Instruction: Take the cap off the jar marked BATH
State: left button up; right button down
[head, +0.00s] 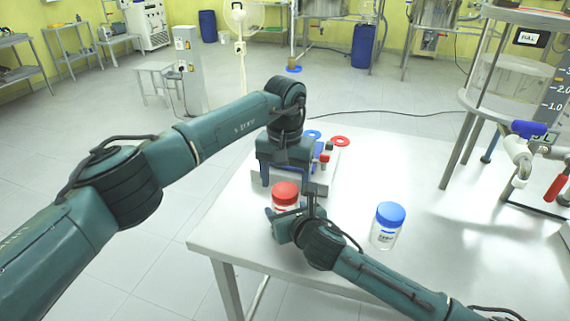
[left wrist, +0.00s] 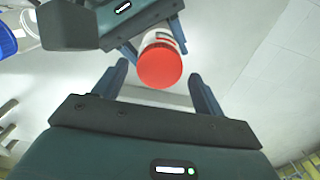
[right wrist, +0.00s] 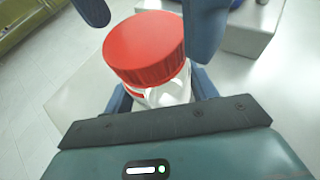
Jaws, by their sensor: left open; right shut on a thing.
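A jar with a red screw cap (head: 285,190) stands near the table's left edge. The cap is on the jar, and its label is mostly hidden. My right gripper (head: 289,210) is shut on the jar's white body (right wrist: 168,94), below the cap. My left gripper (head: 286,183) is open and points down just above the red cap, which also shows in the left wrist view (left wrist: 159,66). In the right wrist view its fingers are near the cap's upper side. A second jar with a blue cap (head: 390,212) stands upright to the right; its label is too small to read.
Glassware with a blue-handled valve (head: 528,129) stands at the right. The table's right middle is clear.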

pick_arm(q)
jog(key=shift+f, duration=0.8)
jog(key=shift+c, duration=0.3)
